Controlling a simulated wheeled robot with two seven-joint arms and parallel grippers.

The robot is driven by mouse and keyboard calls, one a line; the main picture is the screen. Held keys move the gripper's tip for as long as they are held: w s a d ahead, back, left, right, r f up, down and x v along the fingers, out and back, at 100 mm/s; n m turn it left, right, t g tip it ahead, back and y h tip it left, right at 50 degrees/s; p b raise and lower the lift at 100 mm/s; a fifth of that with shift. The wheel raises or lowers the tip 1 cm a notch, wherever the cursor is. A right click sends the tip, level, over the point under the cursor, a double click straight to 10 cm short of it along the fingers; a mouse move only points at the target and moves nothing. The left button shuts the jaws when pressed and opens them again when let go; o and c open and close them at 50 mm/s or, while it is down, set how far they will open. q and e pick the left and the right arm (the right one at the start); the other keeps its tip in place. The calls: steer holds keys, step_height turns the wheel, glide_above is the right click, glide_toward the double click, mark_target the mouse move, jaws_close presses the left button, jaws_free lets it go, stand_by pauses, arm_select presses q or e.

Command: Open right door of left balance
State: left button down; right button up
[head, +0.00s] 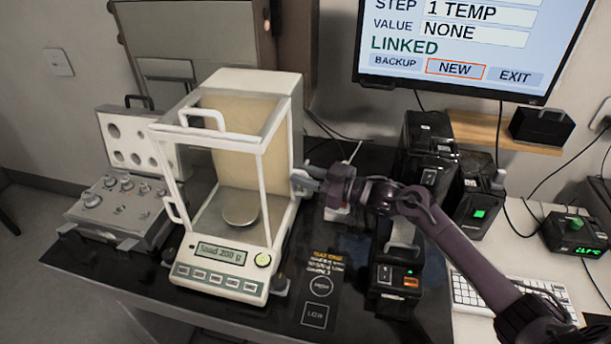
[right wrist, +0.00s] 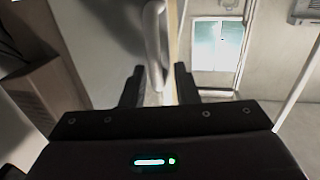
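The left balance (head: 230,272) is a white-framed glass case with a round pan (head: 241,210) and a lit display. My right gripper (head: 306,183) is at the right side of the case, level with the middle of that side. In the right wrist view its two dark fingers (right wrist: 160,90) stand apart, one on each side of a white upright bar handle (right wrist: 154,45). A gap shows between the fingers, and I see no clear grip on the handle. The right door is seen nearly edge-on in the head view and looks shut. My left gripper is out of view.
An open case of weights (head: 118,205) stands left of the balance. Right of it are black devices (head: 396,275) and a keyboard (head: 480,293). A monitor (head: 455,45) hangs behind. My right arm reaches across above the devices.

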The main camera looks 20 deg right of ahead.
mark_target(288, 95)
steer(key=shift+r, duration=0.1)
step_height(288, 95, up, 20)
steer(key=shift+f+b, duration=0.1)
steer(key=shift+b, duration=0.85)
